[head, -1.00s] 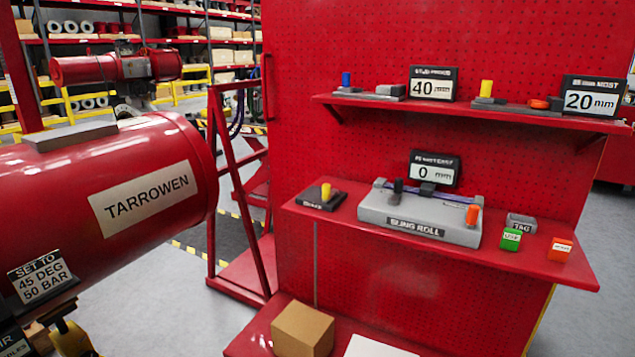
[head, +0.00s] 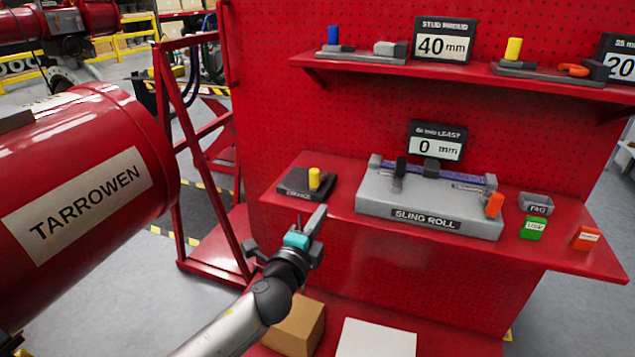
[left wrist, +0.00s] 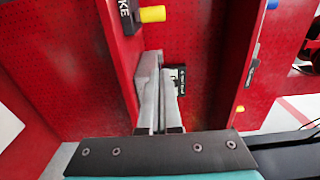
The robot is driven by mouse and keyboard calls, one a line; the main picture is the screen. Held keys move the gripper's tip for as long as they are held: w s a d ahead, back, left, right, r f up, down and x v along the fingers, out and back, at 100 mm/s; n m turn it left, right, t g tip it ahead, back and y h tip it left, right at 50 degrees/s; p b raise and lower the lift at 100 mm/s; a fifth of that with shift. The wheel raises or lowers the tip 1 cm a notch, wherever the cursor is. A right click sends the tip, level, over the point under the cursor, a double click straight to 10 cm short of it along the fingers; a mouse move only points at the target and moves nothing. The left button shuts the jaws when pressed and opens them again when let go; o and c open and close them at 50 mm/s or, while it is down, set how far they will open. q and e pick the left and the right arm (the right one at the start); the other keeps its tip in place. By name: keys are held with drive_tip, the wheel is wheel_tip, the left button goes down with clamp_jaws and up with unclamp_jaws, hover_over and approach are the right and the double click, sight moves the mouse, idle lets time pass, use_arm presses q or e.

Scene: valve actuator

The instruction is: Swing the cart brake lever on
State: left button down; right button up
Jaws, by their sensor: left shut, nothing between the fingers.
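The brake lever's yellow knob (head: 314,179) stands upright on a dark base plate (head: 296,187) with a partly legible label, at the left end of the lower red shelf. In the left wrist view the yellow knob (left wrist: 152,14) and the plate (left wrist: 129,14), its label ending in "KE", show at the top edge. My left gripper (head: 317,221) is shut and empty, in front of and a little below the plate in the head view, apart from the knob. Its closed fingers (left wrist: 161,112) point into the left wrist view. My right gripper is not in view.
The grey sling roll unit (head: 430,209) stands right of the brake plate. A grey bin (head: 536,204) and green (head: 532,229) and orange (head: 587,238) tags are farther right. The upper shelf (head: 460,75) overhangs. A large red cylinder (head: 80,185) fills the left.

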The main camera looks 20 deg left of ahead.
sight(320, 185)
use_arm(q)
drive_tip(key=w+b, duration=0.1)
drive_tip(key=w, duration=0.4)
drive_tip(key=w+b, duration=0.1)
drive_tip(key=w, duration=0.4)
drive_tip(key=shift+d+f, duration=0.1)
drive_tip(key=shift+d, duration=0.1)
drive_tip(key=a, duration=0.1)
drive_tip(key=w+a, duration=0.1)
drive_tip(key=a, duration=0.1)
drive_tip(key=shift+w+a+b, duration=0.1)
drive_tip(key=shift+a+b, duration=0.2)
drive_tip(key=shift+a, duration=0.15)
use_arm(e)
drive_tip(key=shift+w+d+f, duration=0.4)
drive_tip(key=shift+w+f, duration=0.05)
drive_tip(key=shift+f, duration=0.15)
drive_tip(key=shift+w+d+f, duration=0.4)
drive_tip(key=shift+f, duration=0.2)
use_arm(q)
drive_tip(key=shift+a, duration=0.25)
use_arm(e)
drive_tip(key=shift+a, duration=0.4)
